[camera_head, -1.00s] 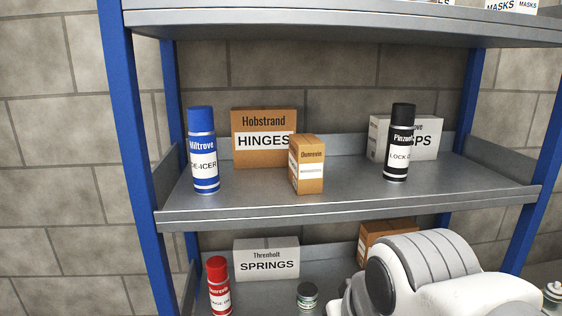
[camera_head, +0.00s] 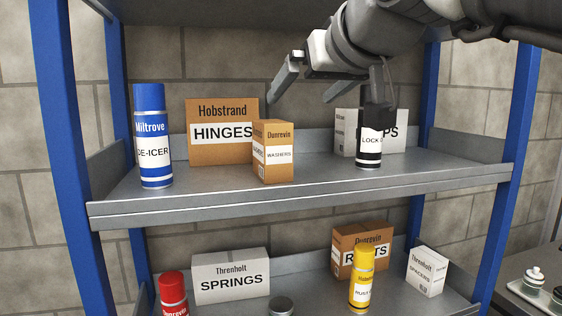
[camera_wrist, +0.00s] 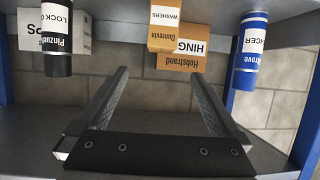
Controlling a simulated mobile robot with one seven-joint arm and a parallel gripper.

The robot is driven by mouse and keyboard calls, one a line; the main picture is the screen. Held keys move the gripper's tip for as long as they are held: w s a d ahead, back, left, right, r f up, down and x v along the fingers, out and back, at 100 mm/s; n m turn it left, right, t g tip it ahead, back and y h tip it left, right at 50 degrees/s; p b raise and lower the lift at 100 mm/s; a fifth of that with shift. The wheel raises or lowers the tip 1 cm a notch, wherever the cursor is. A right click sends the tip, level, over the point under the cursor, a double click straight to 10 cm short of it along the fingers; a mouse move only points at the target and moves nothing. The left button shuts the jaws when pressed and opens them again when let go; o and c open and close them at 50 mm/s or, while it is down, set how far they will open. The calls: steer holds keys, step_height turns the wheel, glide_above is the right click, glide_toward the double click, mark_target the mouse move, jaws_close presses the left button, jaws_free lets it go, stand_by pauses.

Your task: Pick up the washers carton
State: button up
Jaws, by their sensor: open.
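The washers carton (camera_head: 273,152) is a small brown Dunrevin box standing upright near the front of the upper shelf, in front of the larger hinges carton (camera_head: 222,132). In the wrist view the washers carton (camera_wrist: 167,28) appears upside down at the top, beyond and roughly between the fingertips. My gripper (camera_head: 301,101) is open and empty in the head view, above and right of the washers carton and apart from it. It also shows open in the wrist view (camera_wrist: 161,72).
A blue de-icer can (camera_head: 152,137) stands left of the cartons. A black lock de-icer can (camera_head: 369,140) stands to the right, before a white carton (camera_head: 346,132), below my gripper. Blue posts (camera_head: 68,120) flank the shelf (camera_head: 300,195). A springs carton (camera_head: 230,277) sits lower.

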mark_target(274, 122)
steer(key=x, duration=1.7)
steer(key=shift+a, duration=0.15)
steer(key=shift+r, duration=0.1)
jaws_close()
